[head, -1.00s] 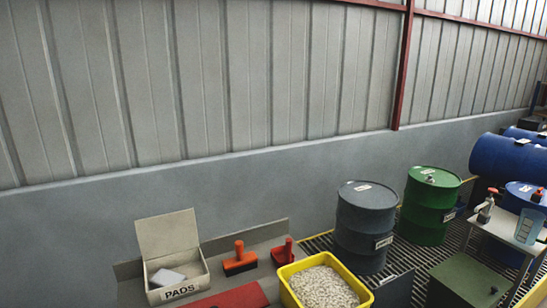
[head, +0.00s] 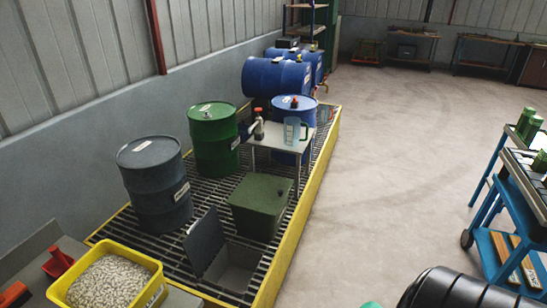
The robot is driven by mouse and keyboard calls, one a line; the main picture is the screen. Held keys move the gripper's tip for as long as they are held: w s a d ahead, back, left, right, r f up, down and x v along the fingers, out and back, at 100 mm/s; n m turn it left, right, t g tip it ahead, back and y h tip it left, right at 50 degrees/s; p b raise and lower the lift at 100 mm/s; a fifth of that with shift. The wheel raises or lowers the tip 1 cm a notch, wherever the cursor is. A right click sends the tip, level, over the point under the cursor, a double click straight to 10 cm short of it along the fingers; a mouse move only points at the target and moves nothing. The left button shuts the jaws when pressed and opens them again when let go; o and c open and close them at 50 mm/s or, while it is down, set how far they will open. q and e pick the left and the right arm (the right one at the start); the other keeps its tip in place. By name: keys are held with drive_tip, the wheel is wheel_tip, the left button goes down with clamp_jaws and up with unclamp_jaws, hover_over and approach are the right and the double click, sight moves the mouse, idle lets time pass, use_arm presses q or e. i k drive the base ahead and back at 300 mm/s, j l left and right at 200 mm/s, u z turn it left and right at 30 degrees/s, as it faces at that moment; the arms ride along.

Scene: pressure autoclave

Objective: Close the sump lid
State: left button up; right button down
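The sump lid (head: 204,243) is a dark grey flat panel. It stands raised, tilted up at the left side of the open sump (head: 233,268), near the front end of the grated yellow-edged platform. The sump is a grey box-like recess set in the grating, and its inside shows. Neither of my grippers is in view.
A green box (head: 258,207) sits close behind the sump. Grey (head: 156,183) and green (head: 214,138) drums and a small table (head: 284,138) stand farther back. A yellow bin of granules (head: 108,285) is front left. Bare floor (head: 385,170) lies right, before a blue cart (head: 503,195).

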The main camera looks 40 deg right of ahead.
sight(206, 235)
drive_tip(key=i+l, duration=0.15)
drive_tip(key=l, duration=0.35)
drive_tip(key=i+l+z, duration=0.15)
drive_tip(key=l, duration=0.35)
drive_tip(key=i+l, duration=0.2)
drive_tip(key=l, duration=0.3)
drive_tip(key=i+l+z, duration=0.1)
drive_tip(key=l, duration=0.4)
drive_tip(key=i+l+z, duration=0.1)
drive_tip(key=i+l, duration=0.15)
drive_tip(key=l, duration=0.25)
drive_tip(key=i+l, duration=0.2)
drive_tip(key=l, duration=0.25)
drive_tip(key=i+l+z, duration=0.15)
drive_tip(key=l, duration=0.3)
drive_tip(key=i+l, duration=0.3)
drive_tip(key=l, duration=0.15)
